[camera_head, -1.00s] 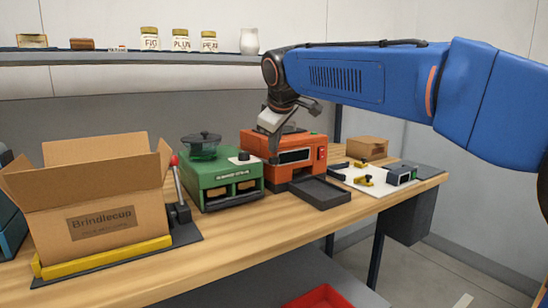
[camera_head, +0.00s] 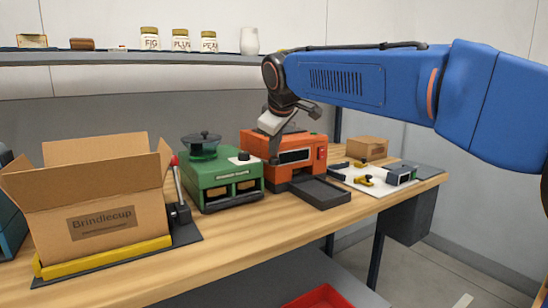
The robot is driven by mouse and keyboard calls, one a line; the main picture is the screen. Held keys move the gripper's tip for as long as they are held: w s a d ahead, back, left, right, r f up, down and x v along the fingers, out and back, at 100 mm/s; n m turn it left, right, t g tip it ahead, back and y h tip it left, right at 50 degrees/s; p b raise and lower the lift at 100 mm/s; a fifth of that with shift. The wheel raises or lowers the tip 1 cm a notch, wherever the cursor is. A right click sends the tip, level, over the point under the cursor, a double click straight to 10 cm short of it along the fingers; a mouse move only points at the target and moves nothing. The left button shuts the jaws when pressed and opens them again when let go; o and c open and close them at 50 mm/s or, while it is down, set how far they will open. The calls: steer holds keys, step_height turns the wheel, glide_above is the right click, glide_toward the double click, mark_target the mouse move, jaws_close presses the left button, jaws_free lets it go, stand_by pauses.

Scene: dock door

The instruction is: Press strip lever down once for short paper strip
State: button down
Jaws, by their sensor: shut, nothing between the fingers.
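A tall lever with a red knob (camera_head: 174,161) stands upright on a dark base, right of the open cardboard box. An orange machine (camera_head: 292,155) with a dark front slot and a dark tray stands further right. No label shows which part is the strip lever, and no paper strip is visible. My gripper (camera_head: 274,157) is shut and empty, pointing down by the orange machine's left front. I cannot tell whether it touches the machine.
The open cardboard box (camera_head: 101,222) stands on the left behind a yellow bar (camera_head: 105,257). A white board (camera_head: 372,184) with small yellow and dark parts and a small carton (camera_head: 367,148) are on the right. The bench (camera_head: 235,232) is clear along its front.

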mark_target(276, 161)
steer(key=shift+s+d+f, duration=0.1)
steer(key=shift+s+f, duration=0.05)
steer(key=shift+f, duration=1.05)
steer(key=shift+s+d+f, duration=0.1)
steer(key=shift+s+f, duration=0.05)
steer(key=shift+f, duration=1.05)
stand_by(2.8)
steer(key=shift+r, duration=0.15)
stand_by(0.3)
steer(key=shift+w+a+r, duration=0.1)
steer(key=shift+w+r, duration=0.05)
steer(key=shift+r, duration=0.85)
steer(key=shift+w+a+r, duration=0.1)
steer(key=shift+r, duration=0.9)
steer(key=shift+w+a+r, duration=0.1)
steer(key=shift+w+r, duration=0.05)
steer(key=shift+r, duration=0.85)
steer(key=shift+w+a+r, duration=0.1)
steer(key=shift+w+r, duration=0.05)
steer(key=shift+r, duration=1.1)
steer(key=shift+w+a+r, duration=0.1)
steer(key=shift+w+r, duration=0.05)
steer(key=shift+r, duration=1.05)
